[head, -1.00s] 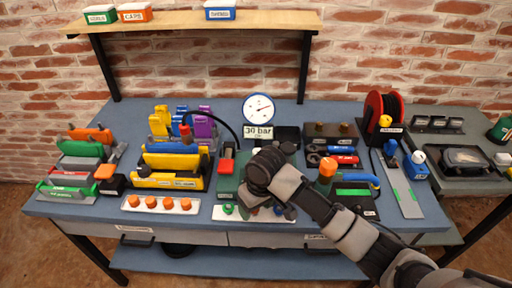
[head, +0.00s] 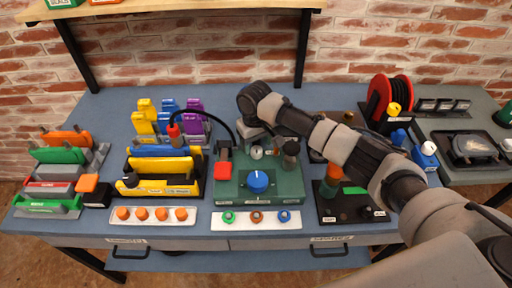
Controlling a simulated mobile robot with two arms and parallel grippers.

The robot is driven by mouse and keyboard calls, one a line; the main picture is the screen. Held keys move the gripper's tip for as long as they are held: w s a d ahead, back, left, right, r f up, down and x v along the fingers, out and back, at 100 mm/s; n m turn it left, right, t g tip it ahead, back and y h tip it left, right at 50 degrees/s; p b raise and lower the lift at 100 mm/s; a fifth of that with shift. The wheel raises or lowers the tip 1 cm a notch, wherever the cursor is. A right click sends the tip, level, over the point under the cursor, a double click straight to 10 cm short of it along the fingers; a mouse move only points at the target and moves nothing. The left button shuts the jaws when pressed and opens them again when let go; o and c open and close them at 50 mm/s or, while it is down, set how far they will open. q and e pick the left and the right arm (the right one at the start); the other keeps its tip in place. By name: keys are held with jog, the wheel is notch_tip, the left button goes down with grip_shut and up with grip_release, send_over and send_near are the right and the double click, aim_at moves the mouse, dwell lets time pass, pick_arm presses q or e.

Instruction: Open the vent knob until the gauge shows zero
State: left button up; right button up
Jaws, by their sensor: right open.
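A green test block (head: 285,192) stands at the middle of the bench. A large blue knob (head: 258,181) sits on its front, and a small pale knob (head: 257,152) is farther back; I cannot read which is labelled as the vent. My right gripper (head: 270,146) is above the rear of the block, open, close to the small knob; contact cannot be told. The gauge does not show now; my right arm covers the area behind the block. My left gripper is not in view.
A red-topped lever (head: 223,170) stands at the block's left edge, with a black hose behind it. A strip of coloured buttons (head: 257,217) lies in front. Yellow and blue racks (head: 160,168) stand left; a red reel (head: 390,97) stands back right.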

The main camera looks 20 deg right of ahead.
aim_at(256, 149)
notch_tip(256, 149, down, 3)
jog(key=shift+f, duration=0.2)
jog(key=c, duration=0.5)
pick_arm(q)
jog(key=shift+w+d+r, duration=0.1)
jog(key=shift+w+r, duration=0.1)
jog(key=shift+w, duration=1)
pick_arm(e)
jog(key=c, duration=0.4)
